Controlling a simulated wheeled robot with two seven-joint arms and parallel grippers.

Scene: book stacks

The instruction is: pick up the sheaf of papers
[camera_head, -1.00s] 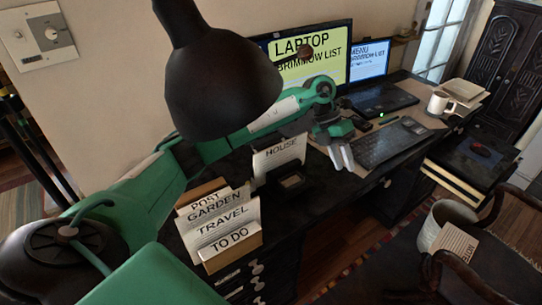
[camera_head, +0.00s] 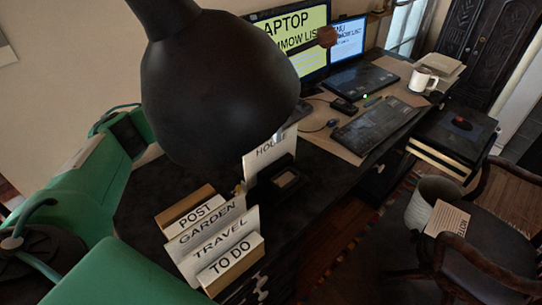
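Several labelled paper cards stand in a wooden holder at the desk's near end: POST (camera_head: 193,216), GARDEN (camera_head: 207,232), TRAVEL (camera_head: 222,246) and TO DO (camera_head: 230,260). A white HOUSE card (camera_head: 262,160) stands behind them in a dark stand. I cannot tell which of these papers is the sheaf. My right gripper is not in view.
The large black lamp shade (camera_head: 215,90) hangs over the desk, blocking much of the view. Behind are a monitor (camera_head: 290,45), laptop (camera_head: 358,80), keyboard (camera_head: 375,130), mug (camera_head: 423,80) and a stack of papers or books (camera_head: 447,70). A bin (camera_head: 425,205) and chair stand right.

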